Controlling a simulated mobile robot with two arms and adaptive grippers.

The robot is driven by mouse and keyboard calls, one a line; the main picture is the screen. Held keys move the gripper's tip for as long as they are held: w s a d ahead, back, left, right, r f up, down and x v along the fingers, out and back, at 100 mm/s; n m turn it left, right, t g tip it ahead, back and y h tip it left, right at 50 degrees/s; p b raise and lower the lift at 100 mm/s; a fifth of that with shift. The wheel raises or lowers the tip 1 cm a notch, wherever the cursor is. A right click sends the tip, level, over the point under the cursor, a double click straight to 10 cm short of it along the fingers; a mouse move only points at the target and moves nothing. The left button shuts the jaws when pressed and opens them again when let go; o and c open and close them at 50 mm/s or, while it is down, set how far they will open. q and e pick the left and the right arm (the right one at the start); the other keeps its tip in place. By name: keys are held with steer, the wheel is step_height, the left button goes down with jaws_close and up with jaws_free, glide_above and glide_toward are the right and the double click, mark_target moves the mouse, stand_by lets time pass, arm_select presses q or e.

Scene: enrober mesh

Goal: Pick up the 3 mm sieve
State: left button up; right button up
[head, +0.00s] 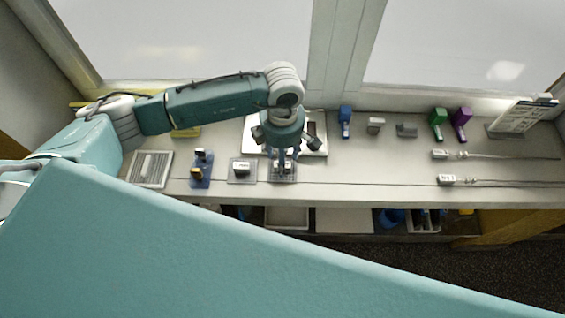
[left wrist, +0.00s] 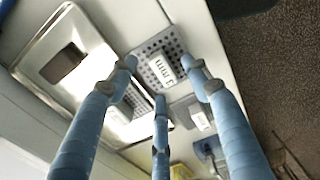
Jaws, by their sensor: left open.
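The 3 mm sieve (left wrist: 147,49) is a small grey perforated plate with a white raised block marked "3 mm". In the head view the sieve (head: 290,178) lies near the front edge of the worktop, partly hidden by my left gripper (head: 282,157). My left gripper points down over it. In the left wrist view its blue fingers are open, and their tips (left wrist: 160,74) spread around the white block. I cannot tell whether any fingertip touches it. My right gripper is not in view.
A similar plate with a pale block (head: 242,178) lies just left of the sieve. A blue stand (head: 202,180) and slatted tray (head: 139,180) are further left. A shiny metal tray (head: 252,146) lies behind.

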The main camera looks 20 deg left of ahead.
arm_select(q)
steer(key=shift+f, duration=0.9)
steer(key=shift+c, duration=0.5)
jaws_close()
steer(key=shift+r, duration=0.1)
